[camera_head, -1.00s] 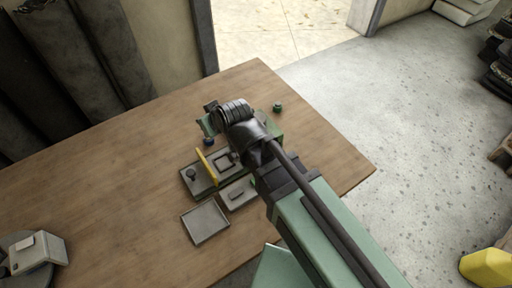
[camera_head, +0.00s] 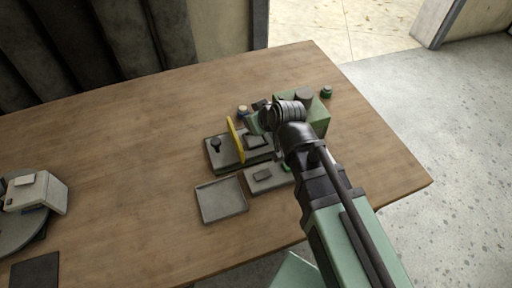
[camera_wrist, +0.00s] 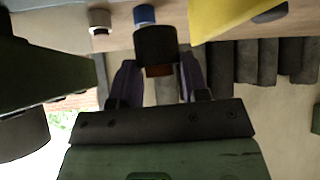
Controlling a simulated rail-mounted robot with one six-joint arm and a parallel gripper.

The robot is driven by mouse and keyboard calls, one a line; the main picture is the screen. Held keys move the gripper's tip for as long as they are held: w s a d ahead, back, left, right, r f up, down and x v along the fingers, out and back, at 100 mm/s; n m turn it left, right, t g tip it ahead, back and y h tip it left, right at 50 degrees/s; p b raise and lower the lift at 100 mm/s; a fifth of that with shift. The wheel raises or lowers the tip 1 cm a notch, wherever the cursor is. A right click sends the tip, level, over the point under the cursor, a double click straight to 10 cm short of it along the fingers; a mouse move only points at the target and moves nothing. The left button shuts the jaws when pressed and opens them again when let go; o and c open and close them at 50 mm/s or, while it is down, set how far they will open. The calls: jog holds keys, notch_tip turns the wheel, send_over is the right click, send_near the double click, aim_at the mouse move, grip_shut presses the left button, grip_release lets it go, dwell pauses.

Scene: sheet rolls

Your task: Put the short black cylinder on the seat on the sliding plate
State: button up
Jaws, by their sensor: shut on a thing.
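My gripper (camera_wrist: 159,82) is shut on the short black cylinder (camera_wrist: 155,43), which sits between its two purple fingers in the wrist view. In the head view my wrist hides the held cylinder and the fingertips. The sliding plate (camera_head: 224,162) is a dark grey fixture just left of my wrist. It carries a black knob (camera_head: 216,145), an upright yellow bar (camera_head: 235,140) and a square raised seat (camera_head: 256,141). The yellow bar also shows at upper right in the wrist view (camera_wrist: 235,14). The cylinder appears apart from the seat.
A green block (camera_head: 318,118) with a dark round piece (camera_head: 304,95) on top stands right of my wrist. A shallow grey tray (camera_head: 222,200) and a grey block (camera_head: 265,178) lie in front. Small capped pieces (camera_head: 242,110) (camera_head: 327,92) stand behind. The table's left middle is clear.

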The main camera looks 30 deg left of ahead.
aim_at(256, 141)
notch_tip(256, 141, down, 6)
jog(key=b, duration=0.4)
jog(key=shift+r, duration=0.2)
jog(key=shift+f, duration=0.15)
jog(key=o, duration=1)
